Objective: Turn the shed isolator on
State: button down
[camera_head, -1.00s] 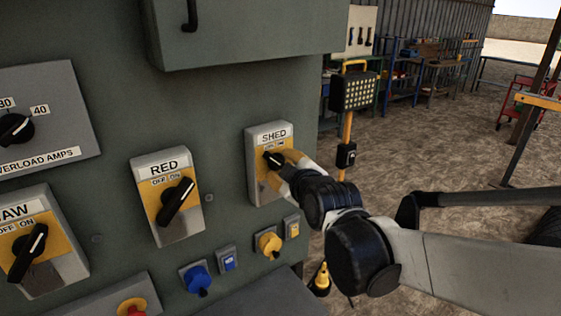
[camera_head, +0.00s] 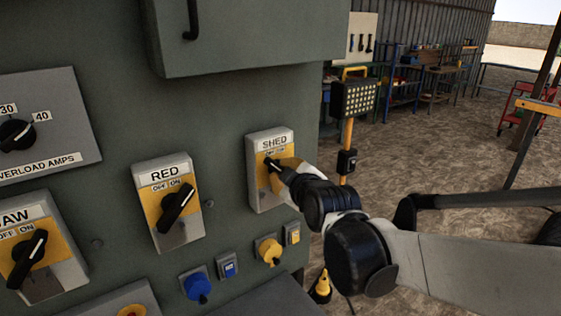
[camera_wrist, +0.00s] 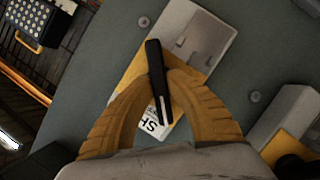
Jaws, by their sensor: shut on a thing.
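The shed isolator (camera_head: 270,185) is a grey and yellow box labelled SHED on the green panel, right of the RED isolator. Its black rotary handle (camera_wrist: 157,80) has a white line along it and sits between my fingers in the wrist view. My gripper (camera_head: 275,170) is shut on this handle, with a yellow finger on each side of it. In the head view my gripper and wrist cover part of the box, and the OFF and ON marks are too small to read there. In the wrist view the SHED label is partly covered by the handle and a finger.
The RED isolator (camera_head: 167,205) and JAW isolator (camera_head: 37,247) are on the same panel to the left. A blue plug socket (camera_head: 197,286) and a yellow one (camera_head: 269,250) are below. A work light (camera_head: 353,98) on a yellow stand is right of the panel.

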jog(key=shift+r, duration=0.1)
jog(key=m+g+y+p, duration=0.1)
jog(key=m+p, duration=0.1)
jog(key=m, duration=0.1)
jog(key=shift+d, duration=0.1)
jog(key=m+g+y+p, duration=0.1)
jog(key=m+y, duration=0.1)
jog(key=m, duration=0.1)
jog(key=shift+w+g, duration=0.1)
jog(key=shift+g, duration=0.3)
jog(key=m+g+y, duration=0.1)
jog(key=m+y, duration=0.1)
jog(key=m, duration=0.1)
jog(key=shift+d+m, duration=0.15)
jog(key=shift+m, duration=0.15)
jog(key=shift+m+g+y+b, duration=0.3)
jog(key=shift+m+y+b, duration=0.35)
jog(key=shift+m+y, duration=0.4)
jog(key=shift+m, duration=0.35)
jog(key=c, duration=1.3)
grip_release()
jog(key=shift+c, duration=0.2)
